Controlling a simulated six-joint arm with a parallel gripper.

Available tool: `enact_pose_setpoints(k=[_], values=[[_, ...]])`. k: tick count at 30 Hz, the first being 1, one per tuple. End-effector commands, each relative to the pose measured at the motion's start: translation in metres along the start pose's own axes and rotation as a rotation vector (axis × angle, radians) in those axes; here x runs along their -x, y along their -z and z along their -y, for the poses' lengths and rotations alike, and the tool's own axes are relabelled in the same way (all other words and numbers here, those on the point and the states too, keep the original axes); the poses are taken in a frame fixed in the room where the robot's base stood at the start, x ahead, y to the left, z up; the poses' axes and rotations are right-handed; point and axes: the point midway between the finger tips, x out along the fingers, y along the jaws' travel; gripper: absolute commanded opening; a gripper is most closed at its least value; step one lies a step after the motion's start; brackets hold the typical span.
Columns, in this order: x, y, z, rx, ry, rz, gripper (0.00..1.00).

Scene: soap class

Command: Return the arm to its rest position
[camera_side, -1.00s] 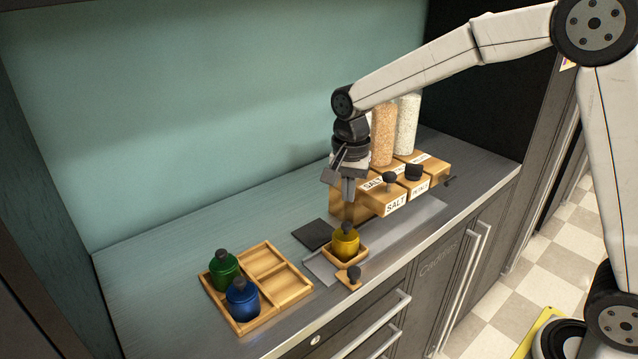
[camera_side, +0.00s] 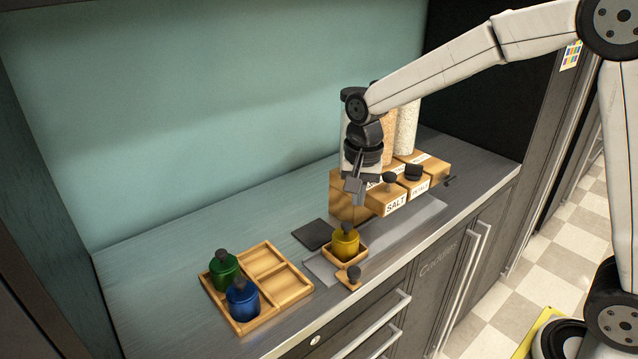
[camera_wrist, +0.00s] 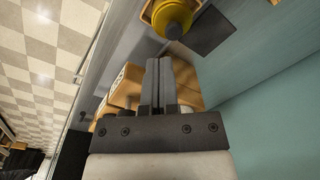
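My gripper (camera_side: 356,192) hangs in the air above the counter, in front of the wooden containers and a little above and right of the yellow bottle (camera_side: 346,241). In the wrist view my gripper's two fingers (camera_wrist: 158,68) lie side by side, almost together, with nothing held between them. The yellow bottle stands upright in a small wooden tray (camera_side: 362,256), apart from the fingers. It also shows at the top of the wrist view (camera_wrist: 172,18).
A wooden tray (camera_side: 290,293) at left holds a green bottle (camera_side: 224,269) and a blue bottle (camera_side: 242,298). A dark square (camera_side: 314,234) lies on the counter.

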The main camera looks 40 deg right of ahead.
Motion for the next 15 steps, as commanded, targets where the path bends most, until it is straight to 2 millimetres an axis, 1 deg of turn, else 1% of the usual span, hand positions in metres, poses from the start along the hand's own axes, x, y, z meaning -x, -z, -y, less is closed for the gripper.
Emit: enact_pose_setpoints(k=[1,8,15], values=[[-0.004,-0.004,-0.008,0.044,0.008,-0.006,0.0],[-0.025,-0.025,-0.047,0.311,0.048,-0.056,0.0],[-0.048,-0.053,-0.091,0.595,0.075,-0.123,0.0]])
